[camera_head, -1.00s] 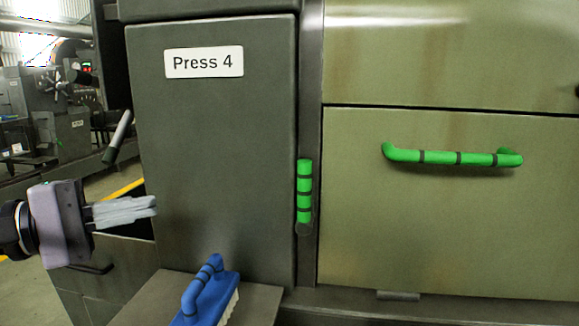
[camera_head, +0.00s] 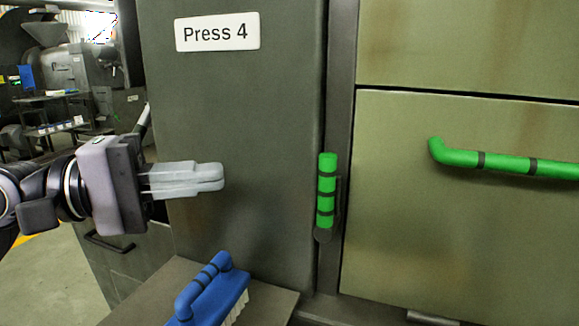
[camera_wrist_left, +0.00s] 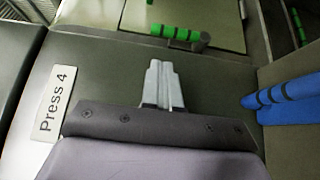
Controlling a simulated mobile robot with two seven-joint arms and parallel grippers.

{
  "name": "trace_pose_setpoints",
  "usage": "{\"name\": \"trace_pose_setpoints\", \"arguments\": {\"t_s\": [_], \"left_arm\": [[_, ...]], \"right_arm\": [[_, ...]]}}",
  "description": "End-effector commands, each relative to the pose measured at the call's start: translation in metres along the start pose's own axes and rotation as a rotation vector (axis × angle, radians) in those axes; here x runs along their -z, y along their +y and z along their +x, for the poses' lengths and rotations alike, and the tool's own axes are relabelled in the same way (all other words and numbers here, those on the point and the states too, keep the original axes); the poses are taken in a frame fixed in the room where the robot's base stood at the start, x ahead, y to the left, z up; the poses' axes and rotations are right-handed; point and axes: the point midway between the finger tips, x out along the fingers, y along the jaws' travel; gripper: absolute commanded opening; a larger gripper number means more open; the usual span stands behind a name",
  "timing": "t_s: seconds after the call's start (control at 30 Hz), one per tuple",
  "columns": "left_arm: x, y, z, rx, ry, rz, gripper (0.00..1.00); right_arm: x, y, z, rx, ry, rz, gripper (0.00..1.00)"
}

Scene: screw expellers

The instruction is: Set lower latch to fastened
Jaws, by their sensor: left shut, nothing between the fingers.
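The latch (camera_head: 327,190) has a green grip with dark bands and stands upright in the gap between the grey Press 4 panel (camera_head: 240,110) and the olive door. It also shows beyond my fingers in the left wrist view (camera_wrist_left: 176,33). My left gripper (camera_head: 220,178) is shut and empty, in front of the panel, left of the latch and apart from it. Its fingers point right toward the latch. In the left wrist view the closed fingers (camera_wrist_left: 160,68) are over the grey panel. My right gripper is not in view.
A blue brush (camera_head: 212,292) lies on a grey ledge (camera_head: 150,300) below the panel; its blue handle shows in the left wrist view (camera_wrist_left: 285,95). A green horizontal handle (camera_head: 505,162) juts from the olive door (camera_head: 430,240) at right. The space between my fingers and the latch is clear.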

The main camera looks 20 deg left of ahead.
Motion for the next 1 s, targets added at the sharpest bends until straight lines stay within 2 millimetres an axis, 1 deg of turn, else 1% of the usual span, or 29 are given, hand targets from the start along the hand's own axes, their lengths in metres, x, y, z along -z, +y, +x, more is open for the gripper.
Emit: {"name": "trace_pose_setpoints", "arguments": {"t_s": [0.17,0.37,0.77,1.0], "left_arm": [[0.001,0.002,0.004,0.000,0.000,-0.001,0.00],[0.000,0.004,0.019,-0.001,-0.001,-0.002,0.00],[0.001,0.005,0.062,-0.004,-0.001,-0.004,0.00],[0.001,0.003,0.088,-0.003,0.000,-0.004,0.00]], "right_arm": [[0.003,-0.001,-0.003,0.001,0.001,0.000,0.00],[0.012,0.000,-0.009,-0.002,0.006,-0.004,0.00],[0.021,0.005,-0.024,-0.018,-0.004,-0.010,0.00],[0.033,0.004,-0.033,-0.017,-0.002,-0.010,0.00]]}}
